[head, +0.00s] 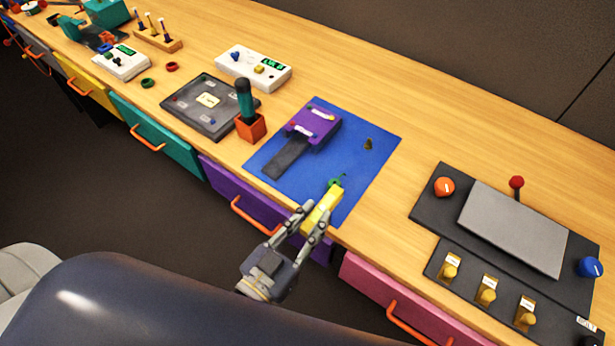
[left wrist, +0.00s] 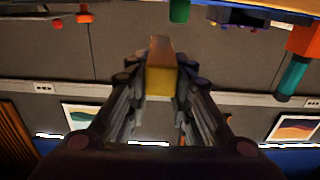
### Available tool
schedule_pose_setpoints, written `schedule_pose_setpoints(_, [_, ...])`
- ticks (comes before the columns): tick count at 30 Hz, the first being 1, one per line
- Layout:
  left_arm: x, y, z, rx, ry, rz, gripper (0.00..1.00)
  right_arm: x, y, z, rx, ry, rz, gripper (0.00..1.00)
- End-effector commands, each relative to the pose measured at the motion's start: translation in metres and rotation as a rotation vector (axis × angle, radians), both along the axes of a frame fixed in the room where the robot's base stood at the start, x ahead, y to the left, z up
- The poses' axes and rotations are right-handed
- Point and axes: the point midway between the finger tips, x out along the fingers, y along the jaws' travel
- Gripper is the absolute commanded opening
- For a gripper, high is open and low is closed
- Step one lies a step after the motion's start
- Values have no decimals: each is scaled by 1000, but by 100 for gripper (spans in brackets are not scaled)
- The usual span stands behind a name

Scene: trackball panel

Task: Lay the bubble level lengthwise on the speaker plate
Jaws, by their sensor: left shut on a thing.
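My left gripper (head: 315,214) is shut on a yellow bar (head: 323,205), which I take to be the bubble level. It holds the bar by its sides over the front corner of the blue mat. In the left wrist view the bar (left wrist: 161,80) sits between the two fingers, its end pointing away. A flat grey plate (head: 515,228), apparently the speaker plate, lies on the dark panel at the right, well away from the gripper. Its top is bare. My right gripper is not in view.
The dark panel (head: 432,208) also bears an orange knob (head: 444,187), a red-topped stick (head: 517,183), a blue knob (head: 590,267) and yellow switches (head: 487,291). A purple device (head: 314,124) lies on the blue mat (head: 375,150). Bare wood separates mat and panel.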

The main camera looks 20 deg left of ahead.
Motion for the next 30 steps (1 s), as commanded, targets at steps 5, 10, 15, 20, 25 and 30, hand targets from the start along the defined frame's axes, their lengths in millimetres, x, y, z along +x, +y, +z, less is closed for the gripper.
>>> schedule_pose_setpoints(5, [43,19,0,4,-6,-1,0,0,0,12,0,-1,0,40])
schedule_pose_setpoints(10, [76,34,-5,3,-3,1,0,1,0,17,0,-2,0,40])
schedule_pose_setpoints(15, [91,40,-8,0,-1,1,0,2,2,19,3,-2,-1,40])
schedule_pose_setpoints(20, [99,44,-23,-4,5,4,0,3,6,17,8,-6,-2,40])
schedule_pose_setpoints(25, [99,44,-43,-2,2,3,0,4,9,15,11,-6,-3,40])
schedule_pose_setpoints(30, [99,44,-45,-1,-1,1,0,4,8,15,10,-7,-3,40])
